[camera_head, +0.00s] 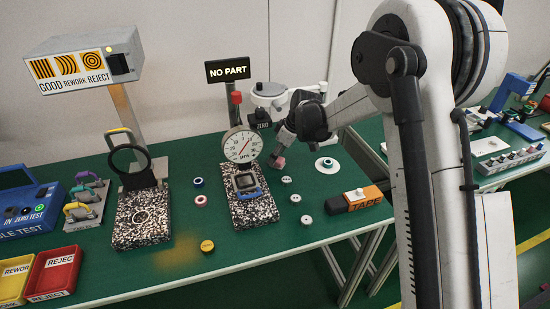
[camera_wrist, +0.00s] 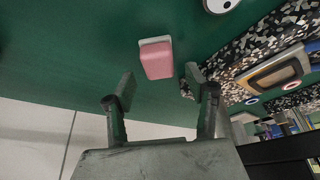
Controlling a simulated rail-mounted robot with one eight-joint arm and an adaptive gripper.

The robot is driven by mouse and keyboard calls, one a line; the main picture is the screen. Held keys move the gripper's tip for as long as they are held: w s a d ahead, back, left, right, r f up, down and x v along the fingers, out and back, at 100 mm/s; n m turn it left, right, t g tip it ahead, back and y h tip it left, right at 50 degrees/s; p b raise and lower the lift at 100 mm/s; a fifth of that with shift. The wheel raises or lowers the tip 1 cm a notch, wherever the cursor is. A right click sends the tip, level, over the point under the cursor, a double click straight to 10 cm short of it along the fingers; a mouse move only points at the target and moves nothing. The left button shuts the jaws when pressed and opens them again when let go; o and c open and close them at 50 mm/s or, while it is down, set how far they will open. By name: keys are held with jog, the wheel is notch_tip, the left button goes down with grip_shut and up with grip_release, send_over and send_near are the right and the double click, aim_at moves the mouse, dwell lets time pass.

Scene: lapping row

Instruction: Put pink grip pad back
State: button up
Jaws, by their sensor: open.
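The pink grip pad (camera_head: 278,162) shows just below the end of my arm, to the right of the dial gauge stand in the head view. In the wrist view the pink pad (camera_wrist: 157,59), with a pale end face, lies over the green surface just beyond the fingertips. My gripper (camera_wrist: 158,86) is open, with one finger on each side of the pad's line and nothing between them. The gripper's end (camera_head: 281,151) is dark and partly hidden in the head view. I cannot tell whether a finger touches the pad.
The dial gauge (camera_head: 243,146) stands on a speckled granite base (camera_head: 251,211) close by on the left. Small round pieces (camera_head: 306,220) lie near it. The green table front (camera_head: 230,246) is mostly clear.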

jog(key=s+d+r+m, duration=0.1)
jog(key=s+d+r, duration=0.2)
jog(key=r, duration=0.3)
jog(key=s+d+r+m+t+h, duration=0.1)
jog(key=s+d+r, duration=0.2)
jog(key=r, duration=0.3)
jog(key=s+d+r+m, duration=0.1)
jog(key=s+d+r, duration=0.2)
jog(key=r, duration=0.3)
jog(key=s+d+r+m+t+h, duration=0.1)
jog(key=s+d+r+m+t, duration=0.3)
jog(key=s, duration=0.7)
jog(key=s+d+m+h, duration=0.1)
jog(key=s+d+m, duration=0.2)
jog(key=s, duration=0.7)
jog(key=s+d+f+m+h, duration=0.1)
jog(key=s+d+m, duration=0.1)
jog(key=s+d, duration=0.3)
jog(key=s, duration=0.4)
jog(key=shift+s+d+f+m+p, duration=0.2)
jog(key=shift+s+d+m+p, duration=0.15)
jog(key=shift+s+m+p, duration=0.05)
